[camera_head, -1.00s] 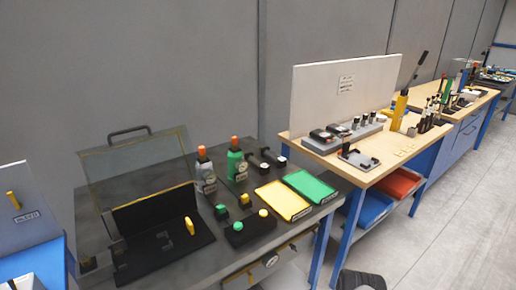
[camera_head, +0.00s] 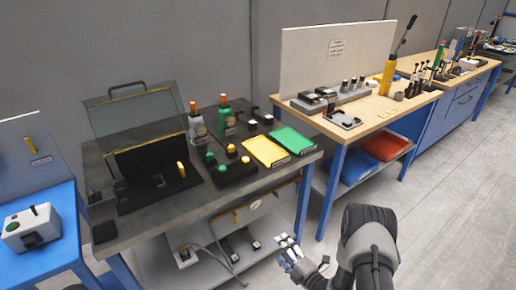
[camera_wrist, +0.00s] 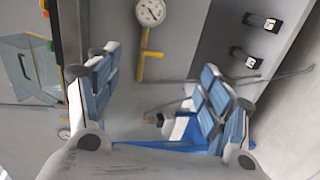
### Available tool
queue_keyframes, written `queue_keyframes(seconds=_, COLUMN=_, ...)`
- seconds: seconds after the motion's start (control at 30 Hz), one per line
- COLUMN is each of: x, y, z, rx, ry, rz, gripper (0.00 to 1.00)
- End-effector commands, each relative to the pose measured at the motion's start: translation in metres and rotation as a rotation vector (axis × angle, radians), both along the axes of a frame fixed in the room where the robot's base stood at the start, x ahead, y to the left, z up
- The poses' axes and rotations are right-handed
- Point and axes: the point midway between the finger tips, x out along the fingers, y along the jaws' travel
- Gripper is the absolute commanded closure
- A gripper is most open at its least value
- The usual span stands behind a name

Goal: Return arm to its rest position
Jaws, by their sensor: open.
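My gripper (camera_head: 290,250) is low in front of the dark workbench (camera_head: 150,232), at the lower middle of the head view. My arm bends down to it from the right. In the wrist view my gripper (camera_wrist: 158,105) shows two blue-padded fingers spread apart with nothing between them. A round gauge (camera_wrist: 150,12) and a yellow handle (camera_wrist: 147,55) lie beyond the fingers.
A yellow tray (camera_head: 265,151) and a green tray (camera_head: 292,140) lie on the dark bench. A wooden bench (camera_head: 370,122) stands right of it, with a blue bin (camera_head: 350,167) and a red bin (camera_head: 385,147) below. Open floor (camera_head: 450,190) lies right.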

Motion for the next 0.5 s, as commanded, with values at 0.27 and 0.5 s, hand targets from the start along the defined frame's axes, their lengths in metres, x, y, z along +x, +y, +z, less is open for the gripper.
queue_keyframes(seconds=0.27, x=0.061, y=-0.03, z=0.082, rx=-0.032, ry=0.204, rz=-0.137, gripper=0.27)
queue_keyframes(seconds=0.5, x=0.074, y=-0.064, z=0.181, rx=0.028, ry=0.413, rz=-0.386, gripper=0.27)
